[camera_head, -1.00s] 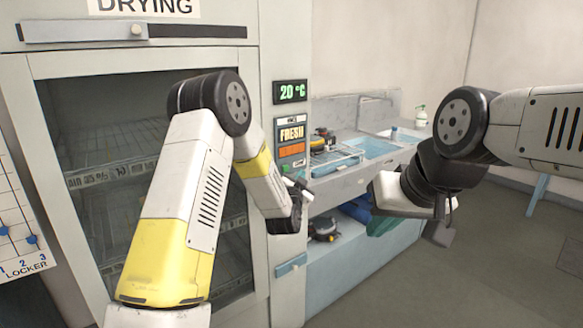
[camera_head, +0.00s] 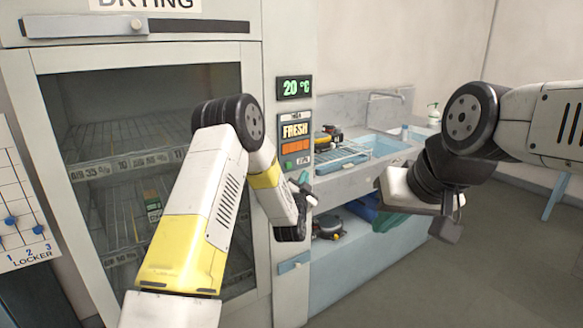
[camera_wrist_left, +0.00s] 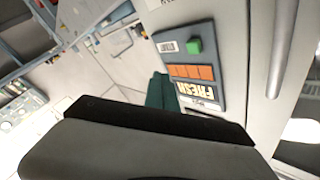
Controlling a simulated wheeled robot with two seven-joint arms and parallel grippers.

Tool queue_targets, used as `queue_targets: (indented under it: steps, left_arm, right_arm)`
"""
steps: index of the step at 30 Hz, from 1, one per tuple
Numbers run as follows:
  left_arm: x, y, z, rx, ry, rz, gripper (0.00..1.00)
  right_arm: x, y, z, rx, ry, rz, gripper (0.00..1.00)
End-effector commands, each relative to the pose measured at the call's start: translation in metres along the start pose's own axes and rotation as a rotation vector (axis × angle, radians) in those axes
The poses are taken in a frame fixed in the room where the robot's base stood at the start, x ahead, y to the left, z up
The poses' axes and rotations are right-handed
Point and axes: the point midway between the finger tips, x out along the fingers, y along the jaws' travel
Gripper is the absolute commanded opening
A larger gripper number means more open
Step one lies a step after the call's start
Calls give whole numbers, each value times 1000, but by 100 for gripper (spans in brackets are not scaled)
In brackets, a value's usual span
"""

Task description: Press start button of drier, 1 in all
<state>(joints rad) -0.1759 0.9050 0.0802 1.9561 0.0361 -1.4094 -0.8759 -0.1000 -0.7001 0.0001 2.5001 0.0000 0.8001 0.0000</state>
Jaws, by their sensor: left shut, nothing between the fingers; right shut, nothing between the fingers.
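The drier (camera_head: 285,255) is the tall grey cabinet at left, with a glass front. Its control panel (camera_head: 296,130) carries a FRESH label, an orange block and a small green button (camera_head: 289,165). The green button (camera_wrist_left: 194,46) shows clearly in the left wrist view, uncovered. My left gripper (camera_head: 304,186) is shut and empty, just below and right of the button in the head view. In the left wrist view its teal fingertips (camera_wrist_left: 160,90) lie beside the panel, apart from the button in the picture. My right gripper (camera_head: 447,225) is shut and empty at right, away from the drier.
A temperature display (camera_head: 294,88) reads 20 °C above the panel. A sink counter (camera_head: 350,178) with a rack and breathing gear stands right of the drier. A locker board (camera_head: 22,215) hangs at far left. Open floor (camera_head: 430,285) lies at lower right.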

Motion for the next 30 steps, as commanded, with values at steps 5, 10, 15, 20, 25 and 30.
queue_targets:
  steps: [5, 10, 15, 20, 25, 30]
  left_arm:
    - [19, -14, 15, 0, -1, -2, 0]
    - [33, -24, 24, 1, 0, -1, 0]
    - [40, -29, 30, 0, -1, 0, 0]
    - [43, -31, 31, 0, -1, 1, 0]
    - [43, -31, 31, 0, -1, 1, 0]
    - [42, -31, 31, 0, -1, 1, 0]
  right_arm:
    - [0, 0, 0, 0, 0, 0, 0]
    - [0, 0, 0, 0, 0, 0, 0]
    - [0, 0, 0, 0, 0, 0, 0]
    - [0, 0, 0, 0, 0, 0, 0]
    - [0, 0, 0, 0, 0, 0, 0]
    - [0, 0, 0, 0, 0, 0, 0]
